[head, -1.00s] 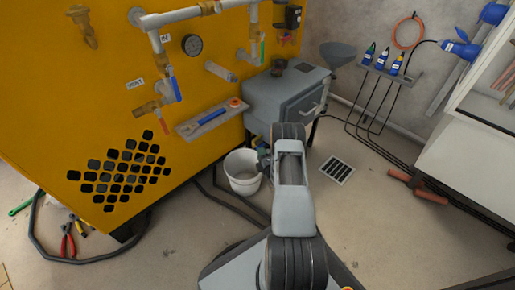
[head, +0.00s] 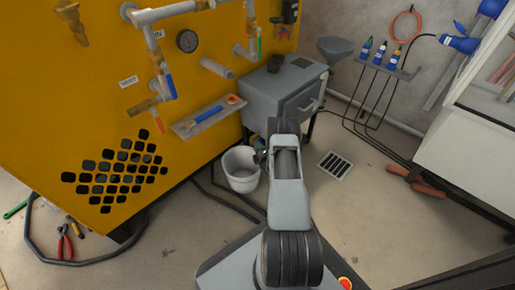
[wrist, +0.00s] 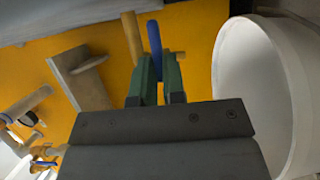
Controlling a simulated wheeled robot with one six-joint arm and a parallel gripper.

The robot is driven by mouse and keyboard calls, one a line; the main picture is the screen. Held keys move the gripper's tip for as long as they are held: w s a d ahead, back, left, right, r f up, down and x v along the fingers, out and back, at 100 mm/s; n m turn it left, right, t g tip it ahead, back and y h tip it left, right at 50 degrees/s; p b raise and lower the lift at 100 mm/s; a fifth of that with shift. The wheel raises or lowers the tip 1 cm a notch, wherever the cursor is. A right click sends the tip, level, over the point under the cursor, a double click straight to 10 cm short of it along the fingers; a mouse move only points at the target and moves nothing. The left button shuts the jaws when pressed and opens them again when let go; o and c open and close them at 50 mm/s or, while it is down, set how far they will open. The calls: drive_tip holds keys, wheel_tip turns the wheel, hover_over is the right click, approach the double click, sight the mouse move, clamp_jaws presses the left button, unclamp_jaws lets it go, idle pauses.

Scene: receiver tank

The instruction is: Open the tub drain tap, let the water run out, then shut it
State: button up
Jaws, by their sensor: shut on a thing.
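The tub is a grey box tank (head: 270,100) on legs, beside the yellow machine in the head view. A white bucket (head: 241,178) stands on the floor at its lower left. The bucket's open mouth also shows at the right of the wrist view (wrist: 235,90). In the wrist view my gripper (wrist: 156,65) has its green fingers on either side of a blue lever (wrist: 154,36), shut on it. A brass-coloured tap part (wrist: 131,38) is beside the lever. My arm hides the gripper and most of the tap in the head view. I cannot see any water.
The yellow machine (head: 100,100) carries pipes, a gauge (head: 187,41) and another blue-handled valve (head: 170,84). A small shelf (head: 185,128) juts from it. A floor grate (head: 334,166) and black cables lie to the right.

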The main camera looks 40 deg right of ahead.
drive_tip(key=shift+a, duration=0.1)
clamp_jaws()
drive_tip(key=m+g+y, duration=0.1)
drive_tip(key=m, duration=0.2)
drive_tip(key=m+g+y+p, duration=0.1)
drive_tip(key=m, duration=0.2)
drive_tip(key=m+g+y+p, duration=0.1)
drive_tip(key=m, duration=0.2)
drive_tip(key=shift+w+r+y, duration=0.1)
drive_tip(key=shift+r+y, duration=0.2)
idle(0.5)
drive_tip(key=o, duration=0.5)
unclamp_jaws()
drive_tip(key=shift+o, duration=0.5)
drive_tip(key=shift+d, duration=0.2)
